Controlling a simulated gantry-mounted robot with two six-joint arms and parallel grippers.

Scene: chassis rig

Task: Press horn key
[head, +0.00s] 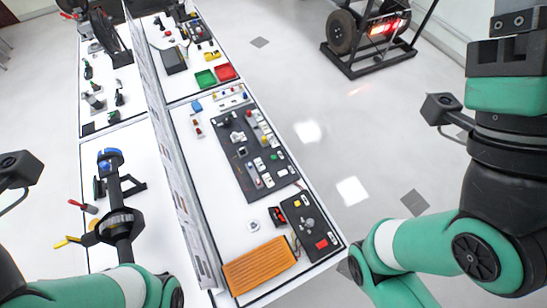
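No key in the head view can be identified for certain as the horn key; labels are too small to read. A small dark panel (312,228) lies near the front right corner of the white table, with a red key-like piece (322,243) and a yellow piece (297,203) on it. A larger dark board (241,170) behind it carries several small white switch-like parts. Parts of both my arms show at the lower left and the right, apart from the panels. Neither gripper can be made out.
An orange ribbed block (259,265) lies at the table's front edge. A tall thin divider (167,135) runs along the table. Green (205,78) and red (225,72) trays sit farther back. A wheel rig (365,35) stands on the floor. Floor right of the table is mostly clear.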

